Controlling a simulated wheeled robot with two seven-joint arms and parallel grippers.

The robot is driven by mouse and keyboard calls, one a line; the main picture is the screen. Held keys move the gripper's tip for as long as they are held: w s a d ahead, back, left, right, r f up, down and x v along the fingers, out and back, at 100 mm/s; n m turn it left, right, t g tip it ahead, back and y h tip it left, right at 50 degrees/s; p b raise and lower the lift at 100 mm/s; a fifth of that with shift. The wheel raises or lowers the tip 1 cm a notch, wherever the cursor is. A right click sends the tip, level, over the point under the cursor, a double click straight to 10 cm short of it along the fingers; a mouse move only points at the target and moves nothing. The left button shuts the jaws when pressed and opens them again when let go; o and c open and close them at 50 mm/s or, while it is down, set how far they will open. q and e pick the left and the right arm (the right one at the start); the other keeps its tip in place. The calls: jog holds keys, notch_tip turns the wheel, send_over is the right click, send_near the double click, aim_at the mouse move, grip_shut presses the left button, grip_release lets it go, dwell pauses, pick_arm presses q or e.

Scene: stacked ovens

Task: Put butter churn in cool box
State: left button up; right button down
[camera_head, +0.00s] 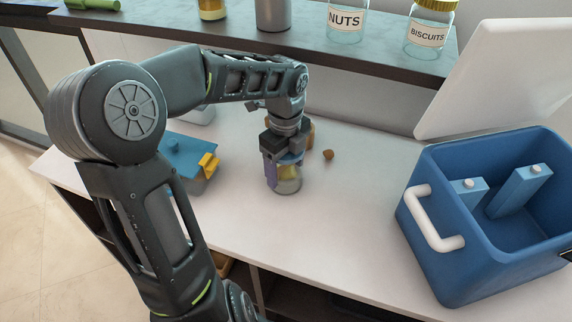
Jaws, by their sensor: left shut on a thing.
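The butter churn (289,184) looks like a small glass jar with yellowish contents, on or just above the white counter near the middle of the view. My left gripper (284,158) comes down from above and is shut on its top, hiding most of the lid. I cannot tell whether the jar's base touches the counter. The cool box (450,250) is a blue box with a white handle at the right, its white lid (503,75) raised.
A blue-lidded container (187,157) with a yellow clasp sits left of the churn. A small brown piece (328,154) and an orange-brown object lie behind it. A dark shelf (300,45) with jars runs along the back. The counter between churn and cool box is clear.

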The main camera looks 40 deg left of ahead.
aim_at(285, 158)
pick_arm(q)
jog(key=c, duration=0.5)
jog(key=shift+r, duration=0.1)
jog(key=shift+w+r, duration=0.1)
jog(key=shift+r, duration=0.75)
jog(key=shift+s+r, duration=0.3)
jog(key=shift+r, duration=0.55)
jog(key=s+d+b, duration=0.1)
jog(key=s, duration=0.4)
jog(key=s+d+b, duration=0.1)
jog(key=s+d, duration=0.1)
jog(key=s, duration=0.4)
jog(key=s+d+b, duration=0.1)
jog(key=s+d, duration=0.1)
jog(key=s, duration=0.3)
jog(key=shift+s+d, duration=0.25)
jog(key=shift+s, duration=0.1)
